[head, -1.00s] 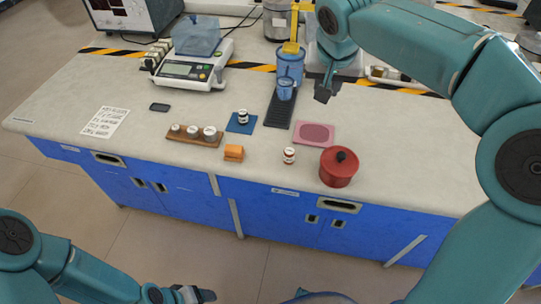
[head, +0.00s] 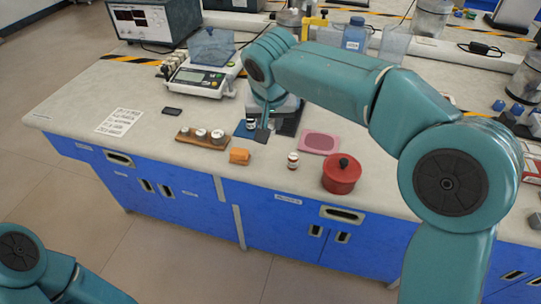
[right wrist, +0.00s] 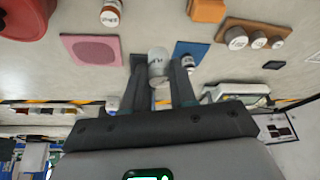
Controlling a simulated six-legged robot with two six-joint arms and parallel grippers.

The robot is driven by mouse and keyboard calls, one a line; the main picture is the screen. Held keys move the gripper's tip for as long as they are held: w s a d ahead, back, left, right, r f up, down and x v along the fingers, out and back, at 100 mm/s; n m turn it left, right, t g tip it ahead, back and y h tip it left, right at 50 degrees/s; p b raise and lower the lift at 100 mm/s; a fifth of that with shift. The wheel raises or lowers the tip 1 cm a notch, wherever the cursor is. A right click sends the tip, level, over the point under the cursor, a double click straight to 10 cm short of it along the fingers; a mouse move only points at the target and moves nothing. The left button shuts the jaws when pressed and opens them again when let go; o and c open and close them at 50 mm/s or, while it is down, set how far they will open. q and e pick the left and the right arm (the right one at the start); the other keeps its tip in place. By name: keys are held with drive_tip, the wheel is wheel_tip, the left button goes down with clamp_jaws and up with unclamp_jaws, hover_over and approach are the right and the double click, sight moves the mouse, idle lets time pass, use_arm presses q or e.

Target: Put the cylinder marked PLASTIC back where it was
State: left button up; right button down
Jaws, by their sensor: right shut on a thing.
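In the right wrist view, the right gripper (right wrist: 160,72) is shut on a pale grey cylinder (right wrist: 158,60) with dark lettering too small to read surely. The cylinder is hidden in the head view. A small white-labelled jar (head: 250,124) stands on the blue mat, close beside the gripper; it also shows in the right wrist view (right wrist: 188,61). A pink mat (head: 320,142) with a darker patch is bare. My left gripper is out of view.
A wooden rack (head: 199,142) holds three pale cylinders. An orange block (head: 239,156), a red-and-white jar (head: 293,160) and a red pot (head: 341,175) stand near the front edge. A scale (head: 198,79) stands behind. The counter around the paper sheet (head: 119,122) is mostly clear.

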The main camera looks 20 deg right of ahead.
sight(271, 136)
wheel_tip(271, 136, down, 4)
drive_tip(key=shift+s+d+r+b, duration=0.1)
drive_tip(key=shift+s+r+b, duration=0.1)
drive_tip(key=shift+b, duration=0.1)
drive_tip(key=shift+w+f, duration=0.15)
drive_tip(key=shift+f, duration=0.55)
wheel_tip(271, 136, down, 4)
drive_tip(key=shift+r+b, duration=0.2)
drive_tip(key=shift+b, duration=0.35)
drive_tip(key=shift+f, duration=0.15)
drive_tip(key=c, duration=0.9)
unclamp_jaws()
drive_tip(key=shift+f, duration=0.1)
